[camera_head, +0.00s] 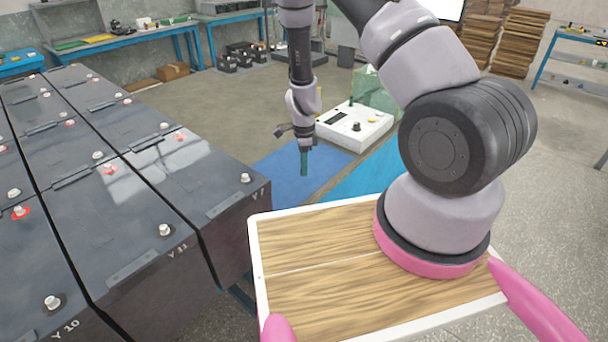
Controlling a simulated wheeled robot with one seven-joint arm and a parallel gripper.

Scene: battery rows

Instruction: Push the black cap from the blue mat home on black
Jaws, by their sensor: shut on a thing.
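My gripper (304,160) hangs pointing down in front of the blue mat (272,166), to the right of the batteries. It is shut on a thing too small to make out. A slim dark green piece shows at its tip; I cannot tell whether this is fingers or a held thing. I cannot make out a black cap on the visible mat. The nearest battery (170,170) has a pale post with a dark base (246,178) at its near end and a post with a red ring (180,137) farther back.
Other dark batteries (110,205) stand in close rows at the left. A white device with a knob (352,126) stands behind my gripper. A wood-topped tray with a white rim (256,258) lies at the front under my arm's base. Workbenches (140,38) line the back wall.

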